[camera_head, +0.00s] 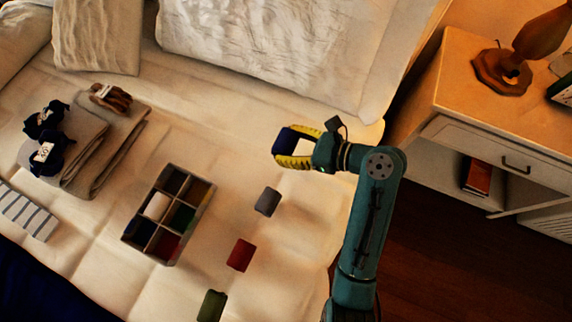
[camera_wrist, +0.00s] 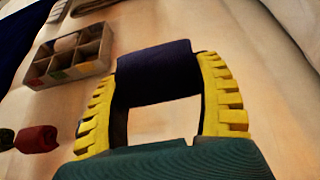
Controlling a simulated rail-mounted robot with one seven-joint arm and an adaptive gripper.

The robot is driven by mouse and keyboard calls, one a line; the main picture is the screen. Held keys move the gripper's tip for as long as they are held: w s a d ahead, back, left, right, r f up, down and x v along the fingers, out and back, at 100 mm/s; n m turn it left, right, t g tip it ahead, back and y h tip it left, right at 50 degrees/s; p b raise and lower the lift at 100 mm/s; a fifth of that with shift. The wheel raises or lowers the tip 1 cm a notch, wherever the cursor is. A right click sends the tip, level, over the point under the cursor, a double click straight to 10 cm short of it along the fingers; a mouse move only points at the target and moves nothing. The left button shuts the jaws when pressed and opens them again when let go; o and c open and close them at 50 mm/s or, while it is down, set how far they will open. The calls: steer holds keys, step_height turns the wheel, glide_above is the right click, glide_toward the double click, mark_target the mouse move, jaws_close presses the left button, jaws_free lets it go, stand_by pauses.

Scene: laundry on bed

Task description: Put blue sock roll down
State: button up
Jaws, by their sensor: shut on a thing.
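My gripper (camera_head: 289,147), with yellow ridged fingers, is shut on the blue sock roll (camera_head: 287,139). The dark blue sock roll (camera_wrist: 157,72) spans the space between both fingertips in the wrist view, and my gripper (camera_wrist: 158,78) holds it there. In the head view the gripper is over the right part of the bed, to the right of the compartment box. How high the sock roll is above the bed is hard to tell.
A divided box (camera_head: 192,217) on the bed (camera_head: 110,218) holds a white roll in one compartment. Grey (camera_head: 267,201), red (camera_head: 240,255) and green (camera_head: 212,306) rolls lie in a line right of it. Folded cloth (camera_head: 112,140) lies left; a nightstand (camera_head: 480,110) stands right.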

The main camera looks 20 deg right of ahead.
step_height(320, 180, down, 10)
steer(key=b, duration=0.4)
steer(key=shift+f+b, duration=0.1)
steer(key=shift+b, duration=0.3)
steer(key=shift+p, duration=0.3)
steer(key=o, duration=1)
steer(key=shift+c, duration=0.2)
